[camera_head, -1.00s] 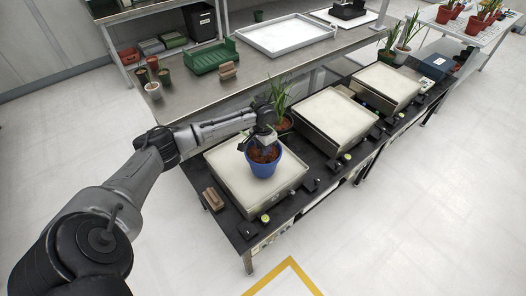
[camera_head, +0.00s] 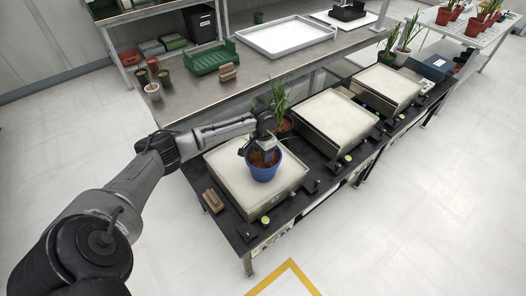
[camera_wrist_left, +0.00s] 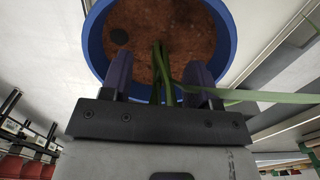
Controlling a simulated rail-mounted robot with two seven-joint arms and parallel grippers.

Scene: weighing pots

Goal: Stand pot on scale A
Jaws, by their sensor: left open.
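A blue pot (camera_head: 263,172) with brown soil stands upright on the pale top of the nearest scale (camera_head: 226,170), toward its right side. I cannot read which letter that scale bears. My left gripper (camera_head: 266,153) is over the pot, its fingers at the soil and rim. In the left wrist view the blue pot (camera_wrist_left: 92,40) shows from above. The fingers of my left gripper (camera_wrist_left: 158,80) are apart, with green stems (camera_wrist_left: 160,65) between them. My right gripper is not in view.
Two more scales (camera_head: 337,121) (camera_head: 388,86) stand farther along the black bench. A potted plant (camera_head: 281,122) stands just behind the nearest scale. A brown block (camera_head: 213,200) lies at its left. A green crate (camera_head: 210,58) and white tray (camera_head: 286,36) are on the back table.

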